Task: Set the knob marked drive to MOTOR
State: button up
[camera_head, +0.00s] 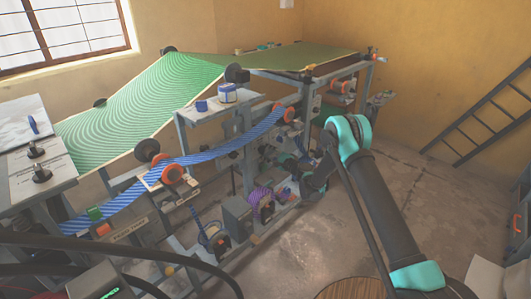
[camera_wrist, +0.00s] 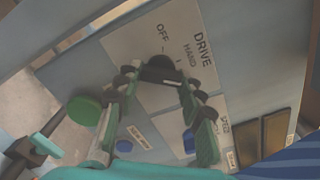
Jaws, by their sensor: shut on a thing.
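The knob marked drive (camera_wrist: 160,70) is a black knob on a pale plate (camera_wrist: 140,42) lettered DRIVE, with OFF and HAND beside it in the wrist view. The word MOTOR does not show. My gripper (camera_wrist: 160,80) is shut on the knob, one dark finger on each side with green parts lower down. The knob's pointer is hidden, so I cannot tell its setting. In the head view my arm reaches down to the machine's near side, where the knob is too small and covered to make out.
Dark panels (camera_wrist: 277,130) are at right. In the head view, a blue striped web (camera_head: 225,146) crosses the machine; floor (camera_head: 425,210) to the right is clear.

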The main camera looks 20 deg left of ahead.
jog(key=shift+d+f+m, duration=0.1)
jog(key=shift+f+m, duration=0.05)
jog(key=shift+m, duration=2.05)
jog(key=shift+o, duration=0.2)
jog(key=shift+c, duration=0.2)
jog(key=o, duration=1.2)
jog(key=shift+c, duration=0.2)
jog(key=shift+s, duration=0.1)
jog(key=v, duration=0.7)
jog(key=shift+d, duration=0.2)
